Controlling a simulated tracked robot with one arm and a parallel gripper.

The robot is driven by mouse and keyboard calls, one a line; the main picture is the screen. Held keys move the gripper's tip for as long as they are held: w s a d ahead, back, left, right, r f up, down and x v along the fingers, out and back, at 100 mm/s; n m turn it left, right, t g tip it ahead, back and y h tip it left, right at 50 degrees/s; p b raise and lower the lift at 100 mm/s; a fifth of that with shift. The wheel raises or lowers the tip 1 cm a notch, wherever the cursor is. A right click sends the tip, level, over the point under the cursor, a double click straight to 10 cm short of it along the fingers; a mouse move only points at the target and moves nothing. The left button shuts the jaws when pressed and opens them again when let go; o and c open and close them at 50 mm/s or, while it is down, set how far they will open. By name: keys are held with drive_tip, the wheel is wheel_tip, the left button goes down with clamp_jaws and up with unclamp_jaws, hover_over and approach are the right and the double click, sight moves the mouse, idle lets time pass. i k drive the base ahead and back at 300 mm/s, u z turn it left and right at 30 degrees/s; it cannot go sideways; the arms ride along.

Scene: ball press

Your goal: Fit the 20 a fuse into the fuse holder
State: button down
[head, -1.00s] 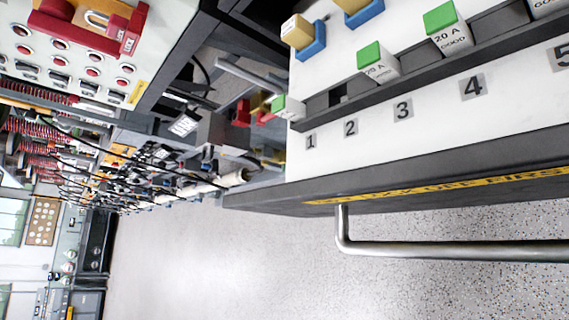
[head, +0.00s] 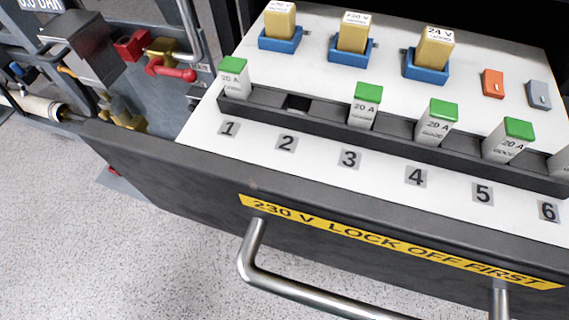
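The fuse holder (head: 330,118) is a dark rail across a white panel, with places numbered 1 to 6. Place 2 shows an empty dark socket (head: 297,103). Grey fuses with green tops stand upright in the rail: one at place 1 (head: 233,78), its label too small to read surely, and fuses that appear marked 20 A at place 3 (head: 365,106), place 4 (head: 437,123) and place 5 (head: 508,140). A fuse at place 6 (head: 562,165) is cut by the right edge. My gripper is not in view, so I cannot tell whether it holds anything.
Behind the rail stand yellow relays in blue bases (head: 353,40), an orange switch (head: 492,83) and a grey switch (head: 539,94). The panel is in an open drawer with a metal handle (head: 310,297) and a yellow warning strip (head: 390,240). Red-handled valves (head: 170,68) are at left. Floor is clear.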

sight(282, 168)
drive_tip(key=u, duration=0.1)
drive_tip(key=i, duration=1)
drive_tip(key=z, duration=0.1)
